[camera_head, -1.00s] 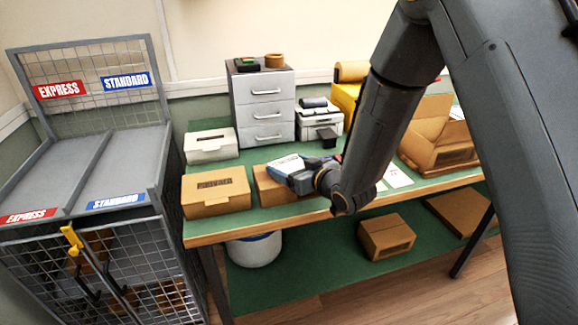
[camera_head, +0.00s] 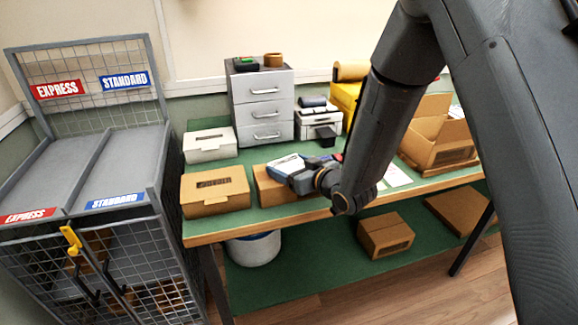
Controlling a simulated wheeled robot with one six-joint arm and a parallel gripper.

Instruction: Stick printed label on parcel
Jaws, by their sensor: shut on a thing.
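A brown cardboard parcel (camera_head: 270,188) lies on the green bench top. My gripper (camera_head: 286,167) is low over this parcel, its tip at or just above the parcel's top. A pale white and blue piece shows at the fingers; the label itself cannot be made out clearly. The gripper appears shut on it, but the fingertips are small and partly hidden by the wrist. A grey label printer (camera_head: 319,122) stands at the back of the bench. A second closed brown parcel (camera_head: 214,192) with dark marking lies to the left.
A grey drawer unit (camera_head: 264,108) and a white box (camera_head: 210,146) stand behind. An open carton (camera_head: 440,135) is at right. The sorting cage (camera_head: 85,165) with EXPRESS and STANDARD signs stands left of the bench. Brown boxes (camera_head: 386,236) lie on the lower shelf.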

